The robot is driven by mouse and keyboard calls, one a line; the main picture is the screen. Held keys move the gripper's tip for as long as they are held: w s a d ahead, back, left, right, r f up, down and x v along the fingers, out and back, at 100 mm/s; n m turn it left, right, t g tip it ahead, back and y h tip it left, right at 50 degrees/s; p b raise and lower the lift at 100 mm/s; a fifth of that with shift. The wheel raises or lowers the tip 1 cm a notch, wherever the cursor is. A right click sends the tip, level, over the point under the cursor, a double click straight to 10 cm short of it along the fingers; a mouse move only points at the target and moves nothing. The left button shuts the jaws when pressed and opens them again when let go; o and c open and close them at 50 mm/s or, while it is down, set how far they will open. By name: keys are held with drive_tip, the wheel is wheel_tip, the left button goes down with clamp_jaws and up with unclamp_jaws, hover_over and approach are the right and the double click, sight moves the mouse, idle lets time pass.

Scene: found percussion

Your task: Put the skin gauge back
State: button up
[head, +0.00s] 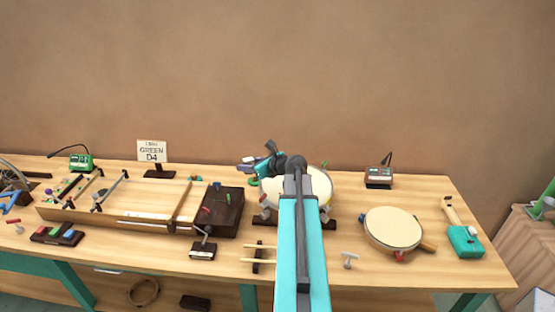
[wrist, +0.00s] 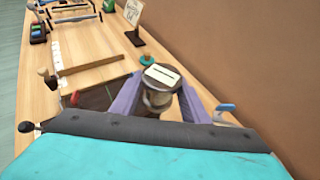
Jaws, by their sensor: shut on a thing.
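My gripper (head: 247,162) is raised above the back of the table, just left of the drum (head: 318,185). In the wrist view its two purple fingers (wrist: 155,103) are shut on a round dark gauge with a pale label strip on its top face, which I take as the skin gauge (wrist: 163,76). A metallic lower part of it shows between the fingers. The gauge is hard to make out in the head view.
A card reading GREEN D4 (head: 152,152) stands at the back. A long wooden tray (head: 140,215) lies left of the case. A small meter (head: 379,177), a tambourine-like drum (head: 393,229) and a green-based tool (head: 465,240) are on the right. Bare tabletop shows behind the tambourine-like drum.

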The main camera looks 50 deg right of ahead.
drive_tip(key=w+a+f+n+g+y+b, duration=0.1)
drive_tip(key=a+n+y, duration=0.4)
drive_tip(key=a, duration=1.9)
drive_tip(key=w+a+f+n+g+y+b, duration=0.1)
drive_tip(key=a+n+g+y, duration=0.3)
drive_tip(key=a, duration=2)
drive_tip(key=shift+w+f+n+y+b, duration=0.4)
drive_tip(key=shift+n+y+b, duration=0.45)
drive_tip(key=shift+n+y, duration=0.2)
drive_tip(key=shift+d, duration=0.15)
